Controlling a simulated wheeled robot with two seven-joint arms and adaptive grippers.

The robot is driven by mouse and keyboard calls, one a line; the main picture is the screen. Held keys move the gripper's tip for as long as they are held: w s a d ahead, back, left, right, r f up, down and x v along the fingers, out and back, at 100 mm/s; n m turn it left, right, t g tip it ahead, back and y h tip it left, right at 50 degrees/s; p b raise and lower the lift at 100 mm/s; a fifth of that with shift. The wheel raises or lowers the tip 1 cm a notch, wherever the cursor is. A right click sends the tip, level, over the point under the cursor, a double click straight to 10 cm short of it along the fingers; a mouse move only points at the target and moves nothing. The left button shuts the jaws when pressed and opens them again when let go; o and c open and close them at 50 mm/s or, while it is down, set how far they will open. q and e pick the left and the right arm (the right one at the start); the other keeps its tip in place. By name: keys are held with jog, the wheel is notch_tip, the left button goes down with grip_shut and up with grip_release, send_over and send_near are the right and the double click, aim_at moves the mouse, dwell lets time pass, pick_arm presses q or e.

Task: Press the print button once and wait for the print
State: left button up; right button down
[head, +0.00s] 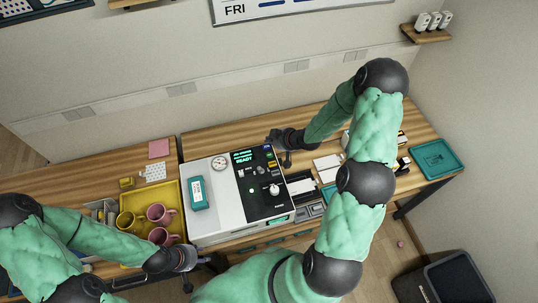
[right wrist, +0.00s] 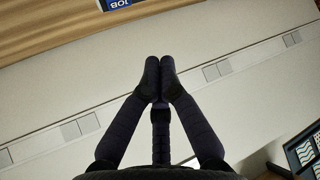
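The mug press (head: 208,222) is a white box with a black control panel (head: 258,205) on its right side. Green text at the panel's top reads READY. The panel carries several small coloured buttons, a lit green spot and a pale knob (head: 274,189); the print button's label is too small to read. My right gripper (head: 280,148) is beside the panel's back right corner, above the table. In the right wrist view its fingertips (right wrist: 159,72) meet, with nothing seen between them. My left gripper (head: 203,275) is in front of the yellow tray, apart from the press; its finger opening is unclear.
The yellow tray (head: 153,188) left of the press holds yellow and pink mugs (head: 158,213). A teal box (head: 196,194) and a round gauge lie on the press. White boxes stand right of it, partly behind my right arm. A teal tray (head: 437,158) is far right.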

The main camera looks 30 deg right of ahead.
aim_at(270, 156)
jog(key=shift+f+b, duration=3.25)
jog(key=shift+f, duration=1)
jog(key=shift+f, duration=0.15)
jog(key=shift+f+b, duration=0.25)
jog(key=shift+b, duration=0.1)
jog(key=shift+f+b, duration=0.4)
jog(key=shift+r, duration=0.1)
jog(key=shift+r+p, duration=0.65)
jog(key=shift+r, duration=0.2)
jog(key=shift+r+p, duration=1.95)
jog(key=shift+r, duration=0.5)
